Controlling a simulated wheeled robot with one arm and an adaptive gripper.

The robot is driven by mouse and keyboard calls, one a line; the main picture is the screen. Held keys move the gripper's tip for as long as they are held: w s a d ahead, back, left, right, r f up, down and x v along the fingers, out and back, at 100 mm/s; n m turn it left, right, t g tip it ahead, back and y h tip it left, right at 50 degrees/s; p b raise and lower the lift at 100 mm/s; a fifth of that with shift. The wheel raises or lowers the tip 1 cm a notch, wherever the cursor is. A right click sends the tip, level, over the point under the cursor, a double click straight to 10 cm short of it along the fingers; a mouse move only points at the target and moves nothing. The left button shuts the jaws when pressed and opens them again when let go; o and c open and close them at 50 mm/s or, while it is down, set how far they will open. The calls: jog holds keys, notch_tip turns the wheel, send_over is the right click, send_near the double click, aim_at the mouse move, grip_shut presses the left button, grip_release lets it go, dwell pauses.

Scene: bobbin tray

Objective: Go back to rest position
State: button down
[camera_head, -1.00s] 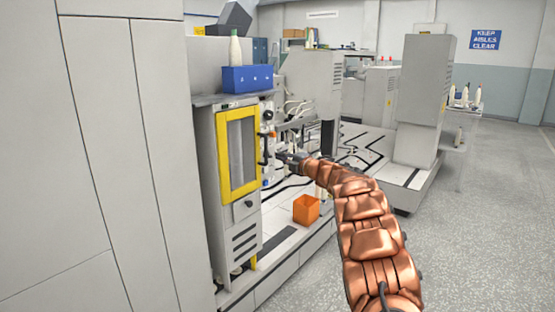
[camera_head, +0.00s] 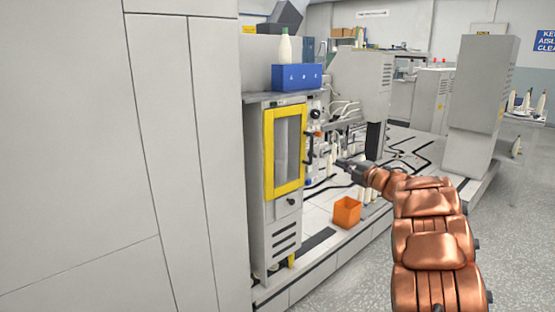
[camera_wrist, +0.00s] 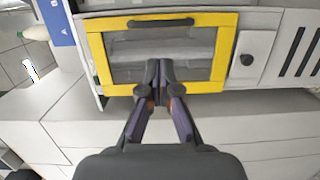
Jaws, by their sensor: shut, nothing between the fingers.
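My gripper (camera_head: 340,163) is at the end of my copper-coloured arm in the head view, in front of and to the right of the yellow-framed door on the grey cabinet (camera_head: 285,235). In the wrist view my gripper (camera_wrist: 159,64) has its dark fingers together, with nothing between them. The yellow-framed door (camera_head: 268,155) looks shut. The door also shows in the wrist view (camera_wrist: 97,55), sideways, with a dark handle (camera_wrist: 160,22) along its top edge; the fingertips overlap its window in the picture.
A blue box (camera_head: 298,77) and a pale bottle (camera_head: 284,46) stand on top of the cabinet. An orange bin (camera_head: 346,212) sits on the machine's base below my gripper. Large grey panels (camera_head: 80,150) fill the left. Grey floor (camera_head: 510,240) is open at the right.

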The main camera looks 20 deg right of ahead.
jog(key=shift+r, duration=0.1)
jog(key=s+a+f+m+g+h, duration=0.1)
jog(key=s+a+f+m+g, duration=0.5)
jog(key=s+a, duration=0.95)
jog(key=s+a+f+m+g, duration=0.6)
jog(key=s+a, duration=0.6)
jog(key=s, duration=0.6)
jog(key=s+a+f+m+g+h, duration=0.1)
jog(key=s+a+f+m+g, duration=0.5)
jog(key=s+a, duration=0.85)
jog(key=s+d+r+m+g+p, duration=0.1)
jog(key=s+r+p, duration=0.2)
jog(key=r+p, duration=1.9)
notch_tip(320, 180, up, 3)
jog(key=shift+d+r, duration=0.1)
jog(key=shift+d, duration=0.05)
